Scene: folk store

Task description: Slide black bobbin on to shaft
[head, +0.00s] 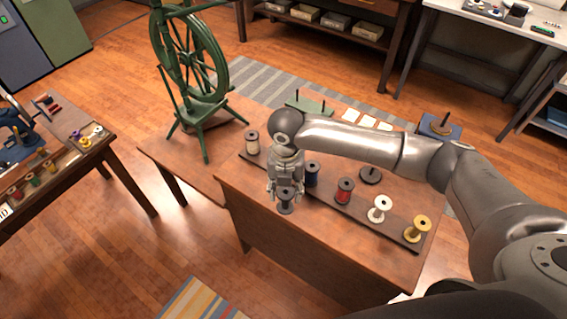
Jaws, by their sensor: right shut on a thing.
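My right gripper (286,187) points down near the front edge of the wooden table and is shut on the black bobbin (286,207). The bobbin is upright, partly hidden by the fingers, and I cannot tell whether it touches the table. A short dark shaft stands up from a round black base (370,177) to the right, behind the bobbin row. Another short upright shaft stands on a blue block (440,128) at the table's far right. I cannot tell which shaft is the task's. My left gripper is not in view.
A dark strip (400,239) holds cream (252,144), navy (312,176), red (344,192), white (379,211) and yellow (417,230) bobbins. A green pegged board (309,105) and pale cards (368,122) lie behind my arm. A green spinning wheel (190,60) stands left.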

